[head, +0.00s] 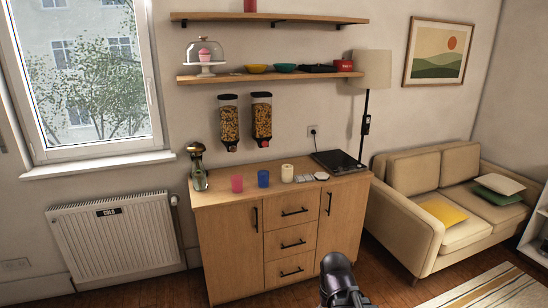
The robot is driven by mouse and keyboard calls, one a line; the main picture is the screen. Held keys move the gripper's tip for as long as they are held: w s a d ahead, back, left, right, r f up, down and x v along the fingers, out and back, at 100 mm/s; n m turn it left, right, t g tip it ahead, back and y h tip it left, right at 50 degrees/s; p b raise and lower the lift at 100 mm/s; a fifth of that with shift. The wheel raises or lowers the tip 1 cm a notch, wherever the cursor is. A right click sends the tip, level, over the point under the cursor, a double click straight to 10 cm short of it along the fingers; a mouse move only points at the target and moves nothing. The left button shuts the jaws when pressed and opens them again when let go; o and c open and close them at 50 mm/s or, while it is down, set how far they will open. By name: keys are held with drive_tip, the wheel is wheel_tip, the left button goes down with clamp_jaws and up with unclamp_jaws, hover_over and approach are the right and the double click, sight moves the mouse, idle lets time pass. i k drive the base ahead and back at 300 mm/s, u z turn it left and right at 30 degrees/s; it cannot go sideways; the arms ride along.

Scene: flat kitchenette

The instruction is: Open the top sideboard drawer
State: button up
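The wooden sideboard (228,240) stands against the wall in the middle of the head view. Its middle column has several stacked drawer fronts between two doors. The top sideboard drawer (280,213) looks shut, flush with the fronts around it. Its black bar handle (295,212) is horizontal and uncovered. A dark rounded part of my arm shows at the bottom edge, in front of the sideboard's lower right. No gripper fingers can be made out.
On the sideboard top are a glass dispenser (198,170), a pink cup (237,184), a blue cup (263,178), a candle (287,173) and a black hob (338,162). A radiator (115,238) is left, a sofa (420,225) right. Little floor shows before the sideboard.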

sight(282, 211)
drive_tip(key=i, duration=1.25)
